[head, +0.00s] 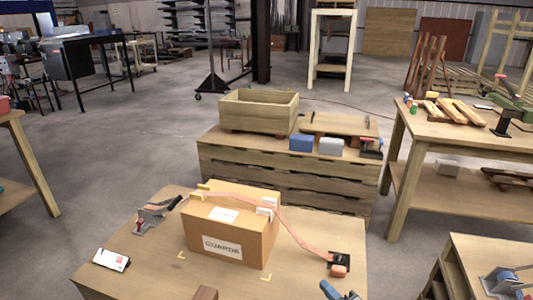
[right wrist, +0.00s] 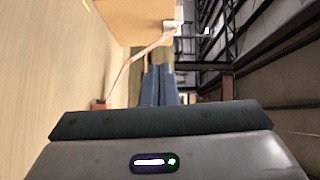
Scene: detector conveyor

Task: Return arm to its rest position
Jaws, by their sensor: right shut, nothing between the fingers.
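My right gripper (head: 341,292) shows at the bottom edge of the head view, its blue fingers near the front right of the table. In the right wrist view the two blue fingers (right wrist: 159,84) are together, with nothing between them. A cardboard box (head: 228,245) with a printed label stands on the table (head: 140,265). An orange strap (head: 300,238) runs over the box top and down to a black and orange anchor (head: 339,263). The box (right wrist: 140,18) and strap (right wrist: 140,54) lie beyond the fingers in the wrist view. My left gripper is not in view.
A metal clamp (head: 152,217) and a white device (head: 112,259) lie left of the box. Behind is a wooden crate bench (head: 290,181) bearing an open wooden box (head: 258,113). A workbench (head: 392,180) stands at right. Grey floor (head: 150,140) is open at left.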

